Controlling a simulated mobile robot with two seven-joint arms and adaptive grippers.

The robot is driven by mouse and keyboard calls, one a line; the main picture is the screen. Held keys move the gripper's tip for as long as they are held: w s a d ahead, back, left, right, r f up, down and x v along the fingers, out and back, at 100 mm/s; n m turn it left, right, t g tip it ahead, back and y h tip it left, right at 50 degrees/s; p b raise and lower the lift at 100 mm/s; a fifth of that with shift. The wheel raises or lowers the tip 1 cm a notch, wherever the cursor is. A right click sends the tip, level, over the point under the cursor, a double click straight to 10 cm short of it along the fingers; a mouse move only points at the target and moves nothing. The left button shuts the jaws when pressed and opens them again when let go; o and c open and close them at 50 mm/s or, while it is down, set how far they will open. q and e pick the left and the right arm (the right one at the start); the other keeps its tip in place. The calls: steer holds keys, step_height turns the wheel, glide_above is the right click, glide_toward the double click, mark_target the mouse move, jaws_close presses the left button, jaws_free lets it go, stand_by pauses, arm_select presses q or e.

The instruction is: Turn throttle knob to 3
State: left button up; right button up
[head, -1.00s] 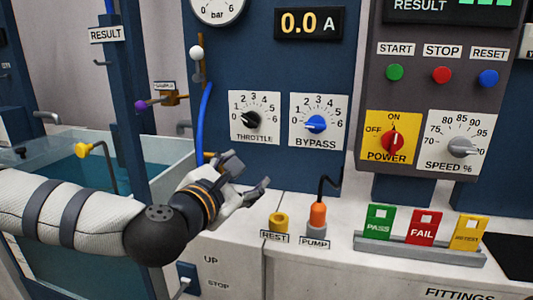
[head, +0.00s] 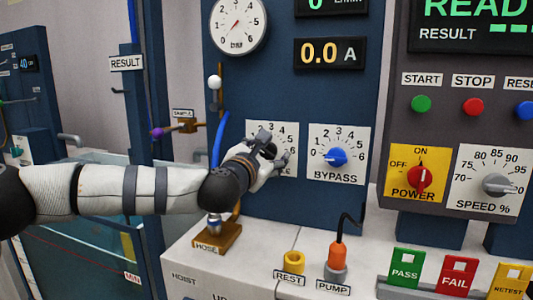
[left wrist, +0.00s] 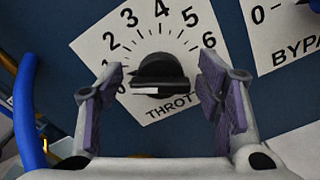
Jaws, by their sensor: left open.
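The throttle knob (left wrist: 160,70) is black with a white mark on its left end, which lies toward the 0 side of its scale. In the left wrist view the open fingers of my left gripper (left wrist: 165,98) stand on either side of the knob, with gaps visible to both. My right gripper is not in view.
The bypass knob (head: 336,157) is blue and sits on its own dial just right of the throttle. A blue hose (head: 221,124) and a brass hose stand (head: 218,238) are close by my left arm. The power switch (head: 421,178) is further right.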

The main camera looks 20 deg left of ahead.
arm_select(q)
steer(key=c, duration=1.2)
steer(key=shift+r, duration=0.1)
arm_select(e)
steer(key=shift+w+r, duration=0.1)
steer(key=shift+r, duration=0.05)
arm_select(q)
steer(key=shift+r+m+p, duration=0.2)
steer(key=shift+m+p, duration=0.35)
steer(key=shift+m, duration=0.65)
steer(key=m+p, duration=0.1)
steer(key=m, duration=0.2)
steer(key=shift+s+m, duration=0.1)
steer(key=shift+m, duration=0.2)
steer(key=m+p, duration=0.1)
steer(key=m, duration=0.2)
steer(key=shift+f+m+p, duration=0.15)
steer(key=shift+m+p, duration=0.3)
steer(key=shift+m, duration=0.85)
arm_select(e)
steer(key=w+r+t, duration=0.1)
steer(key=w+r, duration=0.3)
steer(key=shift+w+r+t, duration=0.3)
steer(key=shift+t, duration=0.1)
arm_select(q)
steer(key=shift+f, duration=0.1)
